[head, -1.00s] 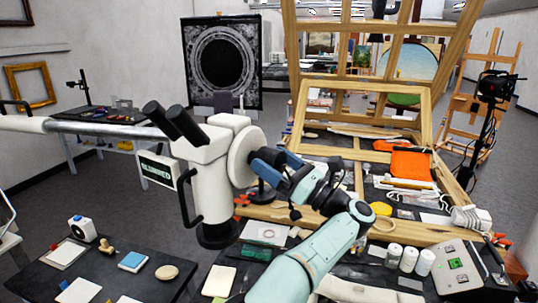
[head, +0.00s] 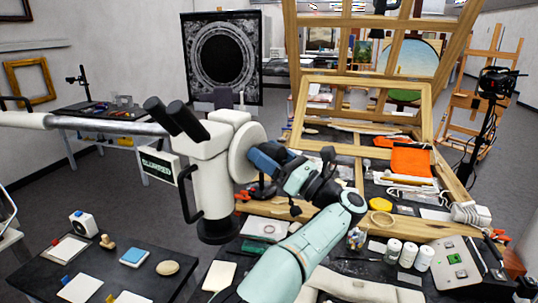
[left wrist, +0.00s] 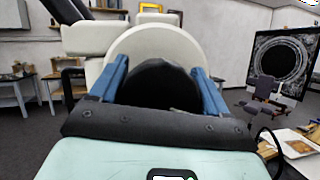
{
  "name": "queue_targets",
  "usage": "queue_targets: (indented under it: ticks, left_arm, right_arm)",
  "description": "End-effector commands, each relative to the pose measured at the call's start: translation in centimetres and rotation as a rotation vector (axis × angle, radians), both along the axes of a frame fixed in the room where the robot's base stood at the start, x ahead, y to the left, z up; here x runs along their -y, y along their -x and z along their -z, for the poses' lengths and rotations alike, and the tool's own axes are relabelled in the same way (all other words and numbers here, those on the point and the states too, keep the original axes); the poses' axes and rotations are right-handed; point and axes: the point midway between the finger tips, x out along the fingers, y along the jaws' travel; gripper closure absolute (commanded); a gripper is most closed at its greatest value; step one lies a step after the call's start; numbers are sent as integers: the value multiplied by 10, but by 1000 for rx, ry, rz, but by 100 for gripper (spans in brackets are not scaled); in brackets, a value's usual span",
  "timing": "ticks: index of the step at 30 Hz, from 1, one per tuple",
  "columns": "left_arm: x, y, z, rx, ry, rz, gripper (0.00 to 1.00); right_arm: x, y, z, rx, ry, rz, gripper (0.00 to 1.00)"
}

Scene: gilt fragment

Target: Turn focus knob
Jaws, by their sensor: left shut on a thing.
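The white microscope (head: 212,175) with black eyepieces stands left of centre in the head view. A small sign on its left side (head: 158,166) appears to read "BLURRED". My left gripper (head: 262,160) is at the round white housing (head: 243,152) on the microscope's right side. In the left wrist view, my blue fingers (left wrist: 165,82) are shut on either side of the black focus knob (left wrist: 160,88). The white disc (left wrist: 165,42) rises behind the knob. The knob is mostly hidden by the gripper in the head view. My right gripper is not in view.
A dark table (head: 48,273) at lower left holds cards and small items. A wooden easel frame (head: 310,122) stands behind my arm. White jars (head: 408,254) and a grey switch box (head: 455,262) are at right. A long grey tube (head: 100,127) reaches the microscope from the left.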

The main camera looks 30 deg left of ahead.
Motion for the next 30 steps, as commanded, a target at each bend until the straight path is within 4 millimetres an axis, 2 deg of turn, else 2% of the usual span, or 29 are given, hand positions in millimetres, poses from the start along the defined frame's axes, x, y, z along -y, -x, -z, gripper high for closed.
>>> queue_targets:
  ticks: [12,21,30]
  left_arm:
    - [-1,-2,3,-260,-3,4,55]
    - [-1,-3,2,-423,-6,1,55]
    - [0,-5,2,-485,-7,1,55]
  right_arm:
    - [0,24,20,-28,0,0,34]
    - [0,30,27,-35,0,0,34]
    - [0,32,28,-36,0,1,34]
